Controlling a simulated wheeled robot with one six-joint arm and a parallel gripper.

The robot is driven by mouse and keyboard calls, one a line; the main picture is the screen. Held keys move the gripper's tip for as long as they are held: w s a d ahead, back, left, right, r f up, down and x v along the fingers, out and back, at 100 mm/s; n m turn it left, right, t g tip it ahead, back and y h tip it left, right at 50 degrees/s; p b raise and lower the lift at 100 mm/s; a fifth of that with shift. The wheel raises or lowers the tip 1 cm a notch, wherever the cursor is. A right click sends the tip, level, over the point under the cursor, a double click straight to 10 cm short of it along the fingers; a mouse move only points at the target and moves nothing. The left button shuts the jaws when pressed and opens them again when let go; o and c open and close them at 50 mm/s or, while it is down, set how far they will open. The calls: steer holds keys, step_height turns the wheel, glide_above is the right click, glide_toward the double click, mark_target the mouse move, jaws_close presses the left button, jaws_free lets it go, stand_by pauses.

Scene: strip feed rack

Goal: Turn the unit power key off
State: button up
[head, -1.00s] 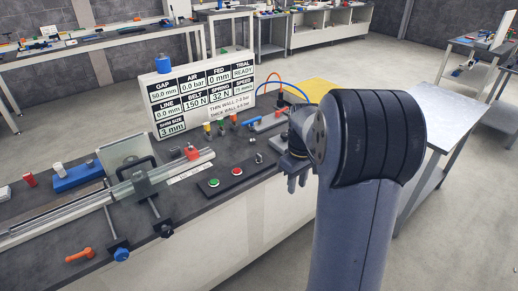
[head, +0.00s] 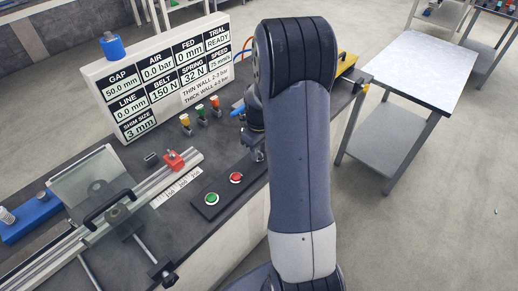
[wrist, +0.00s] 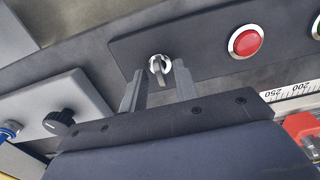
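The power key (wrist: 159,66) is a small silver rotary key on the dark control panel (wrist: 205,50) in the wrist view. Its bar stands roughly upright in that picture, leaning slightly. My gripper (wrist: 159,72) is open, with one grey finger to the left of the key and one to the right. Gaps show between the key and both fingers; I cannot tell how deep the tips reach around it. In the head view my arm and gripper (head: 257,152) cover the right end of the panel (head: 220,190), and the key is hidden.
A red button (wrist: 246,41) is beside the key on the same panel, with a green button (head: 211,199) beyond it. A grey block with a black knob (wrist: 59,122) lies to the left in the wrist view. The display board (head: 160,75) stands behind, reading READY.

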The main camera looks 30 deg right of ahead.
steer(key=shift+c, duration=0.3)
jaws_close()
steer(key=shift+m, duration=0.3)
steer(key=m+b, duration=0.2)
steer(key=m, duration=0.9)
steer(key=shift+m+b, duration=0.3)
steer(key=shift+b, duration=0.1)
steer(key=m, duration=0.5)
steer(key=shift+m+b, duration=0.3)
steer(key=shift+o, duration=0.3)
jaws_free()
